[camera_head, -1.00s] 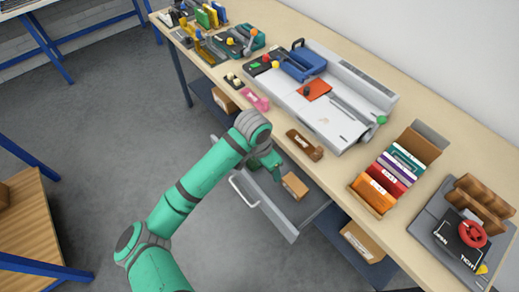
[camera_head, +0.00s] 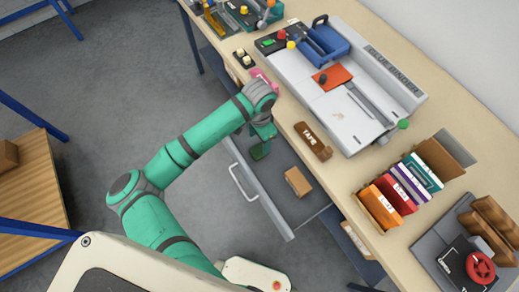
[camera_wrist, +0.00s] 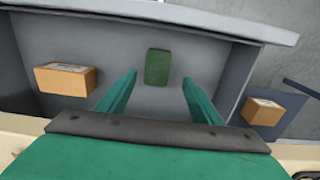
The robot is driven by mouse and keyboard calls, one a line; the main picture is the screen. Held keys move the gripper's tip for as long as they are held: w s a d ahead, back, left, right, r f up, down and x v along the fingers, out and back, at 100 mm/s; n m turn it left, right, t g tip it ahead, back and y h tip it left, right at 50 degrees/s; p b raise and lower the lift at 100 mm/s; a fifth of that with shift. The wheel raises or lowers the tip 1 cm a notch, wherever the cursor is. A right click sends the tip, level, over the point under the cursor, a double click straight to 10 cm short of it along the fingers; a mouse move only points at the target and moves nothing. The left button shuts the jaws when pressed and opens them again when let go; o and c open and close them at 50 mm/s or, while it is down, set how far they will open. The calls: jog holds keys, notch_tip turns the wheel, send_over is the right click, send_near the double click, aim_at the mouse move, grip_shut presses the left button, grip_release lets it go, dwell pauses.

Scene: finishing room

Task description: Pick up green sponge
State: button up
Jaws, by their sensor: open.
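The green sponge (camera_wrist: 158,67) is a small dark green block lying on the floor of an open grey drawer (camera_wrist: 110,22). In the wrist view it appears between and beyond the fingertips of my open gripper (camera_wrist: 160,90), with clear space on both sides. My gripper is empty. In the head view my gripper (camera_head: 264,132) points down over the drawer, and a dark green patch just below it looks like the sponge (camera_head: 260,151), partly hidden by my gripper.
A cardboard box (camera_wrist: 66,79) lies in the same drawer, left of the sponge in the wrist view. Another box (camera_wrist: 263,111) sits outside the drawer.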

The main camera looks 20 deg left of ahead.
aim_at(259, 150)
jog(key=shift+s+d+f, duration=0.1)
jog(key=shift+f, duration=1.2)
jog(key=shift+s+d+f, duration=0.1)
jog(key=shift+f, duration=1.2)
jog(key=c, duration=1.2)
jog(key=shift+a, duration=0.1)
jog(key=shift+c, duration=0.2)
jog(key=shift+s+r, duration=0.1)
jog(key=shift+r, duration=0.2)
notch_tip(259, 150, up, 10)
jog(key=shift+f, duration=0.25)
jog(key=shift+o, duration=1.2)
jog(key=shift+c, duration=0.3)
